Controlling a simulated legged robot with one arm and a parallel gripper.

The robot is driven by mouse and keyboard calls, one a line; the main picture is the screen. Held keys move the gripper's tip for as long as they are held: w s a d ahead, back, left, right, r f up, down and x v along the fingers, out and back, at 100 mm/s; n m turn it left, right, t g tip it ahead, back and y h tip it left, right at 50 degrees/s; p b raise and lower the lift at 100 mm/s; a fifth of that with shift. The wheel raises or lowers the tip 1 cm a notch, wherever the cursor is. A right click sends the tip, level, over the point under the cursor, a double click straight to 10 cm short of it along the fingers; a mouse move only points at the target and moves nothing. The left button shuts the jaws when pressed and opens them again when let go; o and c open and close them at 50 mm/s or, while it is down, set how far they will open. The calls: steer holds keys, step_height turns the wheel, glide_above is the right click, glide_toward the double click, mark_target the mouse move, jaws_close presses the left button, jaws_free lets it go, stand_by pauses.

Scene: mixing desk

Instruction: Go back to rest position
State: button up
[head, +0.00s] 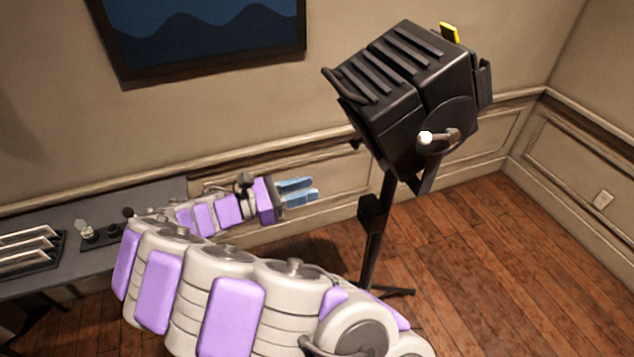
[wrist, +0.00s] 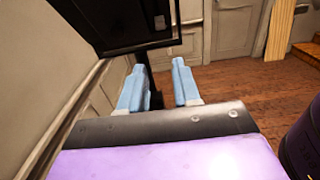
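My gripper (head: 309,190) has two light blue fingers. In the head view it is held out to the right of the desk, in front of the wall panelling and left of the lamp stand. In the wrist view the two fingers of my gripper (wrist: 157,88) stand apart with nothing between them, so it is open and empty. My white and purple arm stretches across the head view from the lower right and hides part of the desk.
A grey mixing desk (head: 160,190) with sliders and knobs stands at the left. A large black studio lamp (head: 400,85) on a stand (head: 372,245) is close to the right of my gripper. The wooden floor (head: 500,260) at the right is clear.

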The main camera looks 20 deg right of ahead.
steer(key=shift+a, duration=0.45)
steer(key=s+d+r+m+g+y, duration=0.2)
steer(key=s+d+m+g+y, duration=0.15)
steer(key=s+d+m, duration=0.4)
steer(key=s+d+r+m+g+y, duration=0.2)
steer(key=s+d+m+y, duration=0.25)
steer(key=s, duration=0.55)
steer(key=s+a+f+m+t+y, duration=0.1)
steer(key=s+a+f+m+y, duration=0.1)
steer(key=s+a+y, duration=0.3)
steer(key=s+a+f+m+t+y, duration=0.2)
steer(key=s+a+f+m+y, duration=0.1)
steer(key=s, duration=0.6)
steer(key=shift+s+a+m+y, duration=0.15)
steer(key=shift+a+m+y, duration=0.7)
steer(key=shift+a, duration=0.75)
